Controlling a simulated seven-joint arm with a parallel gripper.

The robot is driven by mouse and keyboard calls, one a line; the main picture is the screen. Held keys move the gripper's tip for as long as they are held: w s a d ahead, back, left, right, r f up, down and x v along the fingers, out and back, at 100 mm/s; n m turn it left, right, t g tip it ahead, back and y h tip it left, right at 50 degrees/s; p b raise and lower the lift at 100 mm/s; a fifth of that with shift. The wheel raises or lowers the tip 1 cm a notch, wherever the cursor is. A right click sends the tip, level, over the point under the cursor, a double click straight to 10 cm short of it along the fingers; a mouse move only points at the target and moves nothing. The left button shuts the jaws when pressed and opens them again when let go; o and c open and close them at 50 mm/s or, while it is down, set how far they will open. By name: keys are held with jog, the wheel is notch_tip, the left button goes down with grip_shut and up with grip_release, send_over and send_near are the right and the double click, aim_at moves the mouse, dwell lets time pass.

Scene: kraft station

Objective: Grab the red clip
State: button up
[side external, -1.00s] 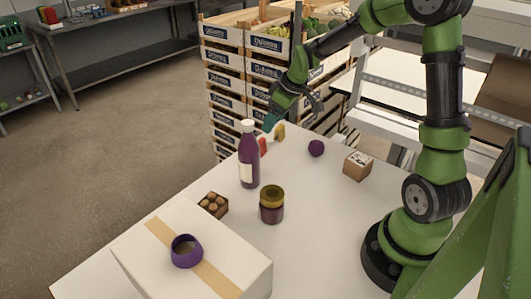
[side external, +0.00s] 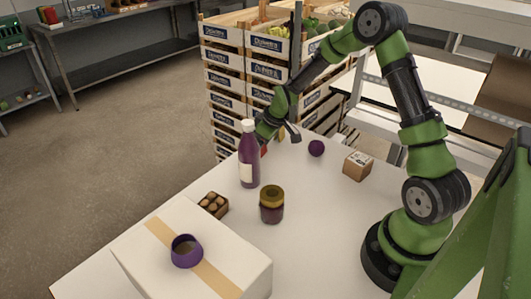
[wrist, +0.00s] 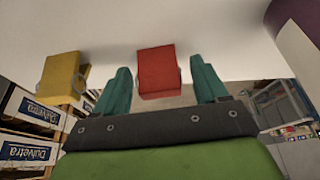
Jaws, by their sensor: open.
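The red clip (wrist: 157,72) stands on the white table near its edge. In the wrist view it lies between the two teal fingertips of my gripper (wrist: 163,82), which are apart, with a gap on each side of it. In the side view my gripper (side external: 266,137) is low over the table's far edge, behind the purple bottle (side external: 249,160). Only a little red of the clip (side external: 264,150) shows there beside the bottle. A yellow clip (wrist: 62,76) stands left of my left finger in the wrist view.
The purple bottle stands close to my gripper. A purple ball (side external: 316,148), a small cardboard box (side external: 357,167) and a jar (side external: 271,205) are on the table. Stacked crates (side external: 225,90) rise beyond the far edge. The table between the jar and cardboard box is clear.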

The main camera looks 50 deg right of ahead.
jog(key=shift+c, duration=0.3)
jog(key=c, duration=1)
jog(key=shift+o, duration=0.2)
